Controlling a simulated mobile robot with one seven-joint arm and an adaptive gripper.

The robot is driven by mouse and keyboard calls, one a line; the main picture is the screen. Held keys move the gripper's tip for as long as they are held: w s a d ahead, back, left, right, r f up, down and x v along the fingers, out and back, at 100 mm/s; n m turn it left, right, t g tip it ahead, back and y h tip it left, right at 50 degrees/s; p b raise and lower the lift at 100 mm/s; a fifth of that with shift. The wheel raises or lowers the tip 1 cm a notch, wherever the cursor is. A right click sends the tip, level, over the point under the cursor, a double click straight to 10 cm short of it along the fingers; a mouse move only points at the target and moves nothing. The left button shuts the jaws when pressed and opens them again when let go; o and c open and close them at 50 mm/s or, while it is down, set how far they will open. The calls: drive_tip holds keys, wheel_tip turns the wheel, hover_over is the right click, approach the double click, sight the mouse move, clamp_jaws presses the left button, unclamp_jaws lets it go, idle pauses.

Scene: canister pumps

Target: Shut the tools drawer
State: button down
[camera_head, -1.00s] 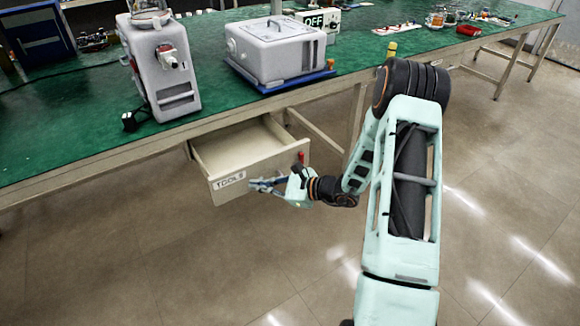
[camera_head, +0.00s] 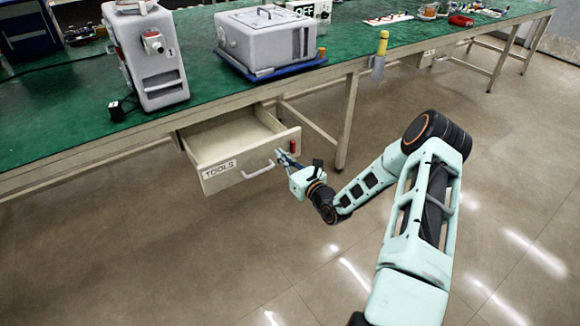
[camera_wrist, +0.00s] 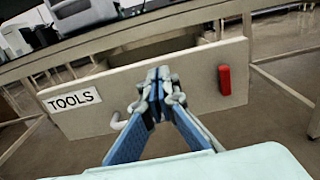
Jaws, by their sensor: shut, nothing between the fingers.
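The tools drawer (camera_head: 240,162) hangs under the green-topped bench and stands pulled out, its empty-looking inside visible from above. Its pale front carries a TOOLS label (camera_wrist: 73,100) at the left and a light bar handle (camera_head: 258,170). In the wrist view the handle is mostly hidden behind my fingers. My gripper (camera_head: 284,157) is shut and empty, its tips at the right part of the drawer front. In the wrist view the closed fingertips (camera_wrist: 158,76) lie over the middle of the front; whether they touch it I cannot tell. A red piece (camera_wrist: 224,80) sits on the front to their right.
The green bench (camera_head: 210,105) bears a grey upright pump unit (camera_head: 150,65) and a grey box unit (camera_head: 265,45) on a blue tray. A bench leg (camera_head: 347,120) stands right of the drawer. The floor before the drawer is clear.

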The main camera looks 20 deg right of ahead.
sight(268, 142)
drive_tip(key=shift+b+x, duration=0.45)
drive_tip(key=shift+x, duration=2.3)
drive_tip(key=shift+w, duration=0.1)
